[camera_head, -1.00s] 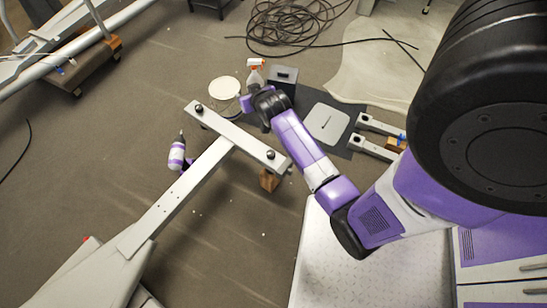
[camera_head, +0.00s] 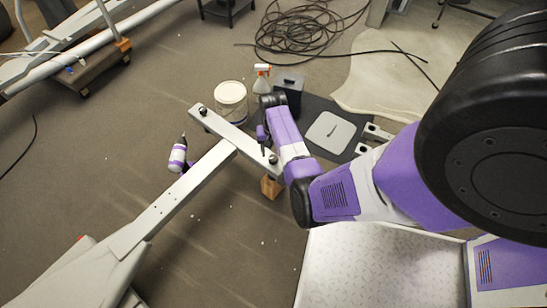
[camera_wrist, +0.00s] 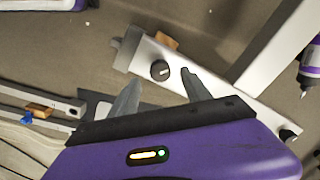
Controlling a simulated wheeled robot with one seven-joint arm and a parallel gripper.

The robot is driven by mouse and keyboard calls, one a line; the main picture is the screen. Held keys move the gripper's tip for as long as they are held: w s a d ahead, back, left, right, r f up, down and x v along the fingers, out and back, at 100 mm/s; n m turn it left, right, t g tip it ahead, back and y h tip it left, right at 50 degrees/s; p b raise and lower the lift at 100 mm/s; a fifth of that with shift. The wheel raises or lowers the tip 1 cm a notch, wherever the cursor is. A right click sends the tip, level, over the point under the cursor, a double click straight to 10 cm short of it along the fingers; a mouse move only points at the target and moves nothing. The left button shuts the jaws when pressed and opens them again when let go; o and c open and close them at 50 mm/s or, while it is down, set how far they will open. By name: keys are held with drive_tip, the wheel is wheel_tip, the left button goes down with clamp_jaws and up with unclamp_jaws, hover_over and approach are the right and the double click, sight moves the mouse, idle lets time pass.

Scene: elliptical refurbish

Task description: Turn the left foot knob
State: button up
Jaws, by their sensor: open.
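A light grey crossbar (camera_head: 228,130) of the elliptical's frame carries two black round knobs. One knob (camera_head: 203,111) is at its far left end and the other knob (camera_head: 272,158) at its near right end. In the wrist view, the near-end knob (camera_wrist: 160,70) lies just past and between the fingertips; contact cannot be told. The other knob (camera_wrist: 288,135) is at the lower right there. My gripper (camera_wrist: 161,76) is open and empty. In the head view, my gripper (camera_head: 262,135) is over the right half of the crossbar, its fingers partly hidden.
A wooden block (camera_head: 271,187) is under the near end. A purple-white bottle-like tool (camera_head: 178,155) stands left of the bar. A bucket (camera_head: 231,101), a spray bottle (camera_head: 262,78) and a dark mat (camera_head: 310,112) lie beyond. Coiled cable (camera_head: 300,32) is farther back.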

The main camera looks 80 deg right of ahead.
sight(273, 158)
drive_tip(key=shift+f+b, duration=0.6)
drive_tip(key=shift+f, duration=1.25)
clamp_jaws()
